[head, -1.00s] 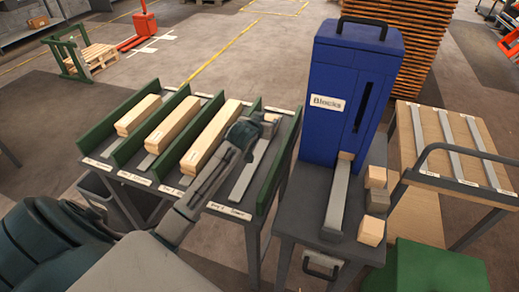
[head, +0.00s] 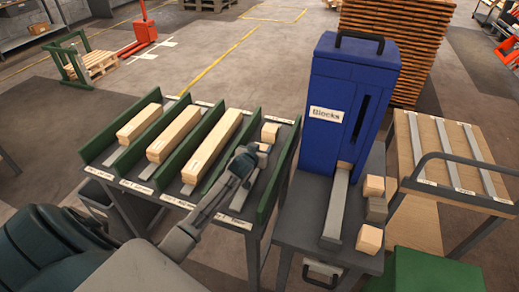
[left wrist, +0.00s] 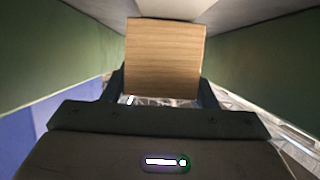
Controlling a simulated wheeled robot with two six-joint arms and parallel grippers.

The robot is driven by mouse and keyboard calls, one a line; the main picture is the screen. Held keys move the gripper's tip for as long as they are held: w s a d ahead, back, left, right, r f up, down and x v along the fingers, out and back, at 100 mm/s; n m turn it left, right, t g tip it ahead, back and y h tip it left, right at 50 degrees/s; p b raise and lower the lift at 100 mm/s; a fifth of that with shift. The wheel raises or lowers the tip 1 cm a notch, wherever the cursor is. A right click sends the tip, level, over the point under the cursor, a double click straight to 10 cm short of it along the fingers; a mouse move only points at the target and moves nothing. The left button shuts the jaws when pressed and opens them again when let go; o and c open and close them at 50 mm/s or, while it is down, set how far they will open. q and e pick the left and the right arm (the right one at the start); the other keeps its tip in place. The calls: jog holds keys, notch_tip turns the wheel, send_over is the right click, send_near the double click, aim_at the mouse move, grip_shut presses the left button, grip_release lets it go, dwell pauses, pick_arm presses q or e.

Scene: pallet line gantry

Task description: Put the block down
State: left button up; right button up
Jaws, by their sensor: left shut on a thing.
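My left gripper (head: 250,158) is shut on a small wooden block (left wrist: 165,57), held between its two fingers in the left wrist view. In the head view that block (head: 264,147) shows partly past the fingers. It is in the rightmost lane of the sorting rack, between green dividers (head: 272,185). A second small block (head: 270,132) sits at the far end of this lane, close beyond it. I cannot tell whether the two touch or whether the held block rests on the lane. My right gripper is not in view.
Three lanes to the left hold long wooden rows (head: 139,125). A blue "Blocks" dispenser (head: 335,140) stands right of the rack, with a grey chute (head: 336,205) and loose blocks (head: 369,238) beside it. The near part of the rightmost lane is bare.

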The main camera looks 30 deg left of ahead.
pick_arm(q)
jog(key=shift+f, duration=0.1)
jog(key=o, duration=1)
jog(key=b+v, duration=0.1)
jog(key=v, duration=1)
jog(key=shift+b, duration=0.35)
jog(key=shift+s+d+r, duration=0.1)
jog(key=shift+s+r, duration=0.15)
jog(key=shift+s, duration=0.2)
